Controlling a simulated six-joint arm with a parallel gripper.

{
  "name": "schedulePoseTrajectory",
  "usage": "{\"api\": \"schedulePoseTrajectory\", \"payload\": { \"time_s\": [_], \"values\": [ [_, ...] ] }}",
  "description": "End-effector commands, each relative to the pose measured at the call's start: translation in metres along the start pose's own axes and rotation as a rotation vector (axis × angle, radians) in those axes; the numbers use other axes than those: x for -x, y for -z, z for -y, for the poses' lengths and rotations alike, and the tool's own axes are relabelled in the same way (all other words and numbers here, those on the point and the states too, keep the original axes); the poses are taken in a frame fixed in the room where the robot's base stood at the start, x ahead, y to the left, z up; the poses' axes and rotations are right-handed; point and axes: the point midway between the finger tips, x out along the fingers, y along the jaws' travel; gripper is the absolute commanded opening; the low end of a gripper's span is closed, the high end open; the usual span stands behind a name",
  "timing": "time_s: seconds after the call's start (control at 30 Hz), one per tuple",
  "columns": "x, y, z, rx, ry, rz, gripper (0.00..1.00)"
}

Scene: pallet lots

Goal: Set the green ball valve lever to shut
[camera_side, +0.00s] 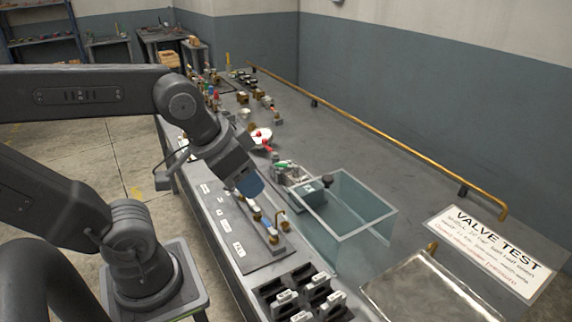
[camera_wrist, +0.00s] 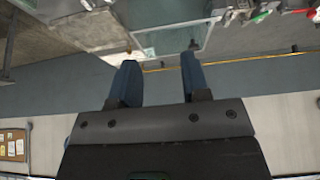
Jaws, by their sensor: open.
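The green ball valve lever (camera_side: 283,167) is a small green handle on a metal valve by the left end of the glass tank. A green part (camera_wrist: 262,17) shows at the top edge of the wrist view, small and cut close to the frame edge. Whether the lever lies along or across its pipe is too small to tell. My gripper (camera_side: 253,187) has blue fingers and is in front of and below the green lever in the side view, apart from it. In the wrist view my gripper (camera_wrist: 159,62) is open, with nothing between its fingers.
The clear glass tank (camera_side: 365,215) stands just right of my gripper. A red-handled valve (camera_side: 267,145) is behind the green one. A labelled panel (camera_side: 245,262) with small brass fittings lies below my gripper. A yellow rail (camera_side: 400,138) edges the bench, and a VALVE TEST sign (camera_side: 490,262) lies right.

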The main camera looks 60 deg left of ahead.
Motion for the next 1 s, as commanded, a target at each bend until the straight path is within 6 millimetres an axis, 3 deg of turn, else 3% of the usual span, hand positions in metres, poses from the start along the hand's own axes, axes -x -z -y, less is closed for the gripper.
{"api": "schedulePoseTrajectory", "payload": {
  "time_s": [0.53,0.63,0.77,1.0],
  "values": [
    [0.000,0.001,0.000,-0.001,0.001,0.001,0.40],
    [0.000,0.009,0.004,-0.020,0.009,0.015,0.40],
    [-0.003,0.039,0.019,-0.105,0.030,0.074,0.40],
    [-0.029,0.115,0.084,-0.356,0.024,0.248,0.40]
  ]
}}
